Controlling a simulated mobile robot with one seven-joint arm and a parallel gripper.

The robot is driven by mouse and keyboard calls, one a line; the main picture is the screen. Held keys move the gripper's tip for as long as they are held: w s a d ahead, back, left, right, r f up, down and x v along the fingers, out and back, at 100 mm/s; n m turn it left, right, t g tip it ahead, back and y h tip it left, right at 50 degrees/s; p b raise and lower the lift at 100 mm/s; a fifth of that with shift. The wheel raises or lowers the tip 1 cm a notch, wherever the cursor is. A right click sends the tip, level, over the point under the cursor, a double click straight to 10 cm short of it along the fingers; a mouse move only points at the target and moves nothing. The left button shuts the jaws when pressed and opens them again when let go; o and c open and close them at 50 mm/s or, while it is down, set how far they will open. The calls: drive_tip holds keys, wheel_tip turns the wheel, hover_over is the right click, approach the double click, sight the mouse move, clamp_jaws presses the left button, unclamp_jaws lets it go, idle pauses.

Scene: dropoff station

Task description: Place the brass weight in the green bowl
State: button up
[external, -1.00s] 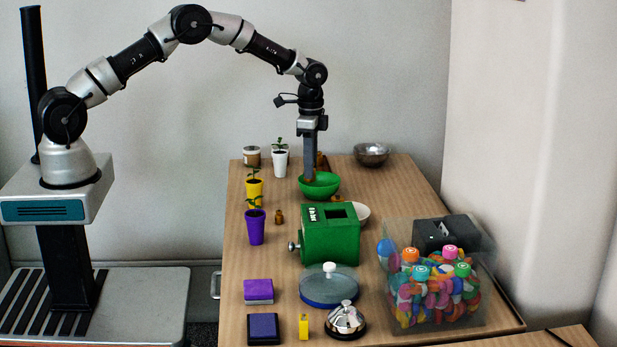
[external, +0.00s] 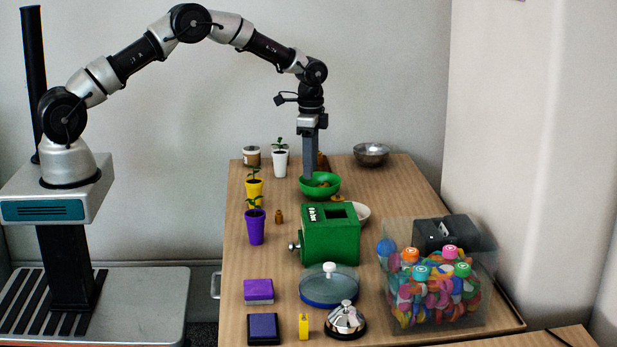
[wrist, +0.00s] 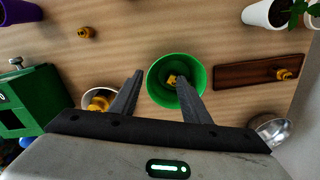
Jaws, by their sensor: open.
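The green bowl (external: 320,191) stands toward the far part of the table; the wrist view shows it too (wrist: 154,93). A brass weight (wrist: 171,80) lies inside it, small and partly hidden in the external view (external: 323,184). My gripper (external: 310,177) points straight down at the bowl, its tips at or just inside the rim. In the wrist view its fingers (wrist: 160,72) are spread apart, with the weight visible between them and not gripped. Other brass weights show: one on the bare table (wrist: 86,32), one in a white bowl (wrist: 100,101), one on a dark wooden board (wrist: 284,74).
A green box with a crank (external: 330,240) stands in front of the bowl. Potted plants (external: 255,225) line the left edge. A metal bowl (external: 371,154) is at the back right. A clear bin of colourful items (external: 437,290) fills the front right.

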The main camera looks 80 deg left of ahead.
wheel_tip(320, 180, up, 11)
drive_tip(key=p, duration=0.1)
drive_tip(key=s+d+r+n+t, duration=0.1)
drive_tip(key=s+d+r, duration=0.55)
drive_tip(key=r, duration=0.25)
drive_tip(key=s+d+r+t, duration=0.1)
drive_tip(key=s+d+r, duration=0.55)
drive_tip(key=r, duration=0.25)
drive_tip(key=s+d+n+t, duration=0.1)
drive_tip(key=s+d, duration=0.4)
drive_tip(key=s, duration=0.5)
drive_tip(key=s+d+n+t, duration=0.1)
drive_tip(key=s+d, duration=0.4)
drive_tip(key=s, duration=0.6)
drive_tip(key=shift+s+d+f+n+t, duration=0.2)
drive_tip(key=shift+f+n+t, duration=0.15)
drive_tip(key=shift+t, duration=0.45)
idle(2.7)
